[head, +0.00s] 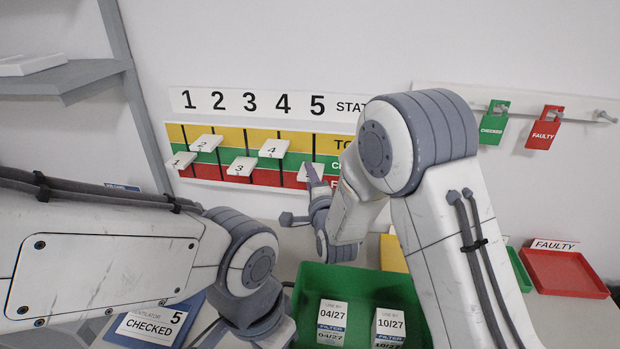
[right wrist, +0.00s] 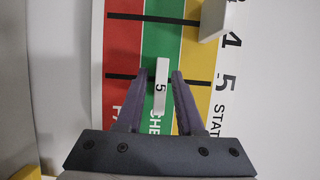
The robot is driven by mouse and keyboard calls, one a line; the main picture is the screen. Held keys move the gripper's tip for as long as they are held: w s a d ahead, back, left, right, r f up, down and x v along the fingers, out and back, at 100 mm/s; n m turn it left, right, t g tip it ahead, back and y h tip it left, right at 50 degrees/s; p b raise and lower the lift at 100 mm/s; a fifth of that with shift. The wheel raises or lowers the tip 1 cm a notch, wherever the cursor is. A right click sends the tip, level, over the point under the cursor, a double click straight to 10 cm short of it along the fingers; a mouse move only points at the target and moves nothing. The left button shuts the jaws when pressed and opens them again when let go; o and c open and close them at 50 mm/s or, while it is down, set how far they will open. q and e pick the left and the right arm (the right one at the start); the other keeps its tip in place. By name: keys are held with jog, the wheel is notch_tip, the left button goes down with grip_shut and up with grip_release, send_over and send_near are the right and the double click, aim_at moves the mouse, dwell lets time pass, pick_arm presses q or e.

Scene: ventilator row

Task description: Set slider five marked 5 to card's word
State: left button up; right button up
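The white slider tab marked 5 (right wrist: 160,88) stands in front of the green CHECKED band (right wrist: 163,50) in the right wrist view. In the head view the tab (head: 303,172) is partly hidden by my right gripper (head: 314,178). In the right wrist view my right gripper (right wrist: 160,92) is open, one finger on each side of the tab with small gaps. The card (head: 150,325) at lower left reads VENTILATOR 5, CHECKED. My left gripper (head: 262,318) is low in the head view beside the card; its fingers are not clearly shown.
Slider tabs 1 (head: 181,160), 2 (head: 206,143), 3 (head: 241,166) and 4 (head: 273,148) stand left of slider five on the striped board. A green bin (head: 300,285) with dated filter boxes is below. Green and red tags (head: 543,128) hang on the right rail.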

dwell(0.3)
jog(key=b+v, duration=0.3)
jog(key=v, duration=0.7)
jog(key=shift+s, duration=0.2)
